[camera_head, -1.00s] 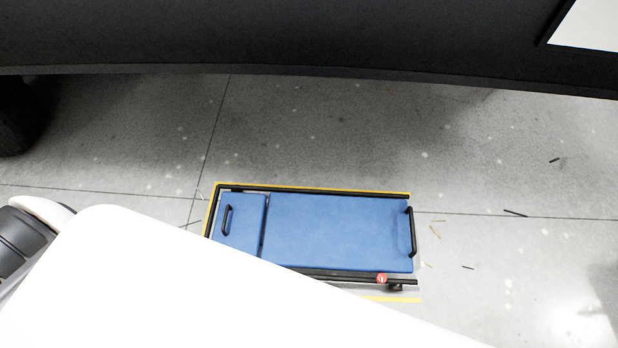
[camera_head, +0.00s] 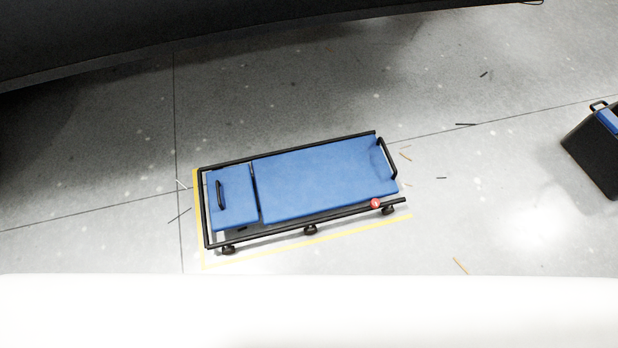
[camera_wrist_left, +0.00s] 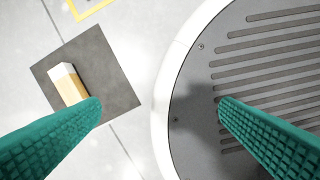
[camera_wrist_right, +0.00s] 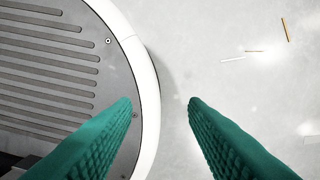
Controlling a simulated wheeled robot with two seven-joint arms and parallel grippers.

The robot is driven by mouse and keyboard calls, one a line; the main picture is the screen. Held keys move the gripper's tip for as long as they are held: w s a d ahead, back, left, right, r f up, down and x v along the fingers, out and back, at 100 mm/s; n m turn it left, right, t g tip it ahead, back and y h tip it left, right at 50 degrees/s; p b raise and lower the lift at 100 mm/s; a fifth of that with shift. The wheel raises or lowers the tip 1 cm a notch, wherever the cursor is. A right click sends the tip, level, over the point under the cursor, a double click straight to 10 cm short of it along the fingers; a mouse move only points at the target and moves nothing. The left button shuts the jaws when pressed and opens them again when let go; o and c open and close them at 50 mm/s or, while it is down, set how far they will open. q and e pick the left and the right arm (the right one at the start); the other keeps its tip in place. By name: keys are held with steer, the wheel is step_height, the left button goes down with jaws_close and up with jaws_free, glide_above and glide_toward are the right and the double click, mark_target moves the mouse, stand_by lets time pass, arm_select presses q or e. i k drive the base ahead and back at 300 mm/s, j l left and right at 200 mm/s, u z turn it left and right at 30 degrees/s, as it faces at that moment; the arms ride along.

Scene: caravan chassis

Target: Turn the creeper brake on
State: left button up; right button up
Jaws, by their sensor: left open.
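The creeper (camera_head: 320,188) lies on the floor in the middle of the head view, with blue pads, a black frame and small casters. A red round knob (camera_head: 376,203), probably the brake, sits on its near rail at the right end. Its setting is too small to tell. My left gripper (camera_wrist_left: 160,102) is open and empty, its green fingers apart above the floor and my base. My right gripper (camera_wrist_right: 160,101) is open and empty, above the edge of my base and bare floor. Neither gripper shows in the head view, and neither is near the creeper.
Yellow floor tape (camera_head: 310,240) borders the creeper. The dark chassis (camera_head: 120,35) hangs across the top left. A black box with a blue top (camera_head: 598,145) stands at the right. A dark mat (camera_wrist_left: 112,88) bears a yellow-and-white block (camera_wrist_left: 68,85). Small scraps litter the open floor.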

mark_target(375, 203)
steer(key=z, duration=0.8)
